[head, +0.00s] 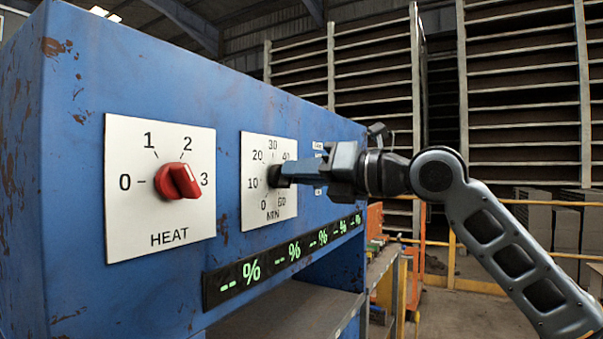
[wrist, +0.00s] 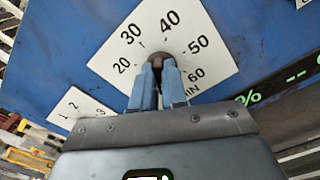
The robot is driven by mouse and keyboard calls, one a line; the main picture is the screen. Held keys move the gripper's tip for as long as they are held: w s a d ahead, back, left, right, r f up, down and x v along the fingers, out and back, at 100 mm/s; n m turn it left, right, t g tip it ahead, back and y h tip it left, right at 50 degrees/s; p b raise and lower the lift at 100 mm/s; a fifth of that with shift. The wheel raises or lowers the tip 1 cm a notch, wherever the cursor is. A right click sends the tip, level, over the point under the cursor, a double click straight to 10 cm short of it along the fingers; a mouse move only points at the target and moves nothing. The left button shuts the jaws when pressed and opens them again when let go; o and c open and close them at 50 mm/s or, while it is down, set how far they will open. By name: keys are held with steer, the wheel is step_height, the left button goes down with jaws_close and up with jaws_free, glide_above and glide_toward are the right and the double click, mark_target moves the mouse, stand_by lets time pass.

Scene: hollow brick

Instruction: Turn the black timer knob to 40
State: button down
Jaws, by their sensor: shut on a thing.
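The black timer knob (head: 276,176) sits on the white MIN dial plate (head: 250,151) on the blue cabinet front. My gripper (head: 287,173) reaches in from the right and is shut on the knob, covering most of it and part of the dial in the head view. In the wrist view, the knob (wrist: 157,59) shows as a dark round end between the fingertips (wrist: 158,68). The dial plate (wrist: 190,30) there shows 20, 30, 40, 50 and 60. The knob's pointer mark is hidden, so I cannot tell its setting.
A red HEAT knob (head: 178,181) on its own white plate (head: 140,228) is left of the timer. A black strip of green percent readouts (head: 283,257) runs below. A grey shelf (head: 300,310) lies under it. Racks (head: 370,70) stand behind.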

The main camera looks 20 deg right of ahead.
steer(key=shift+f+m+b, duration=0.1)
steer(key=shift+m+b, duration=0.2)
steer(key=m+p, duration=0.3)
steer(key=m, duration=0.8)
steer(key=f+m+p, duration=0.1)
steer(key=m+p, duration=0.2)
steer(key=m, duration=0.9)
steer(key=m+p, duration=0.3)
steer(key=m, duration=0.8)
steer(key=shift+s+a+f+m, duration=0.15)
steer(key=shift+s+a+m, duration=0.15)
steer(key=shift+a, duration=0.1)
steer(key=shift+m+p, duration=1.55)
steer(key=shift+m, duration=0.75)
steer(key=shift+f, duration=0.1)
steer(key=shift+a, duration=0.1)
steer(key=c, duration=1.2)
jaws_free()
